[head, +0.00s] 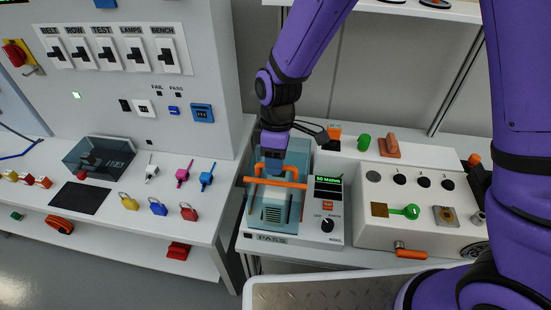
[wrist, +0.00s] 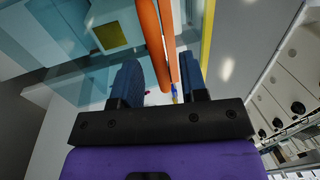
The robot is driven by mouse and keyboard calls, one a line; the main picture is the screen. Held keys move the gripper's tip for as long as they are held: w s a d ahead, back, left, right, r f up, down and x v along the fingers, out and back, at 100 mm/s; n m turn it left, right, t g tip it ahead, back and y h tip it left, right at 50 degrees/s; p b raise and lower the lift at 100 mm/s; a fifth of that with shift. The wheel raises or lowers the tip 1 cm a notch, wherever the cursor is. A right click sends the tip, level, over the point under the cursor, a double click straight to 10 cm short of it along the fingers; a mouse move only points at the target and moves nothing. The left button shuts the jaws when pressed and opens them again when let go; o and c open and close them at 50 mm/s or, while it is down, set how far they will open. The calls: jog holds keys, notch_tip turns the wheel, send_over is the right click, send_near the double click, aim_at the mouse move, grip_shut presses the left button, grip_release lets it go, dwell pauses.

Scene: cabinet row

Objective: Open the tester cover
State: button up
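The tester (head: 316,232) is a white box with a green-lit display and a dark knob, standing on the bench. Its cover (head: 296,152) is clear teal with an orange bar handle (head: 275,183) across the front. A grey block shows through the cover; I cannot tell whether the cover is fully down. My gripper (head: 273,165) points down at the handle. In the wrist view, the two blue fingers of my gripper (wrist: 159,65) stand apart, with the orange handle (wrist: 151,35) between them. A gap shows beside the bar, so it does not look clamped.
A white box with knobs and a green disc (head: 412,212) stands right of the tester. A switch panel (head: 110,50) is on the left, above a shelf with padlocks (head: 158,207) and a clear dark box (head: 98,158). A metal-topped surface (head: 350,290) lies in front.

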grip_shut()
jog(key=w, duration=0.4)
jog(key=w+d, duration=0.1)
jog(key=w, duration=0.3)
jog(key=w+d, duration=0.1)
jog(key=w, duration=0.3)
jog(key=shift+w+d, duration=0.15)
jog(key=shift+d, duration=0.05)
grip_release()
notch_tip(320, 180, up, 11)
jog(key=w, duration=0.2)
jog(key=shift+d+f, duration=0.2)
jog(key=shift+d, duration=0.05)
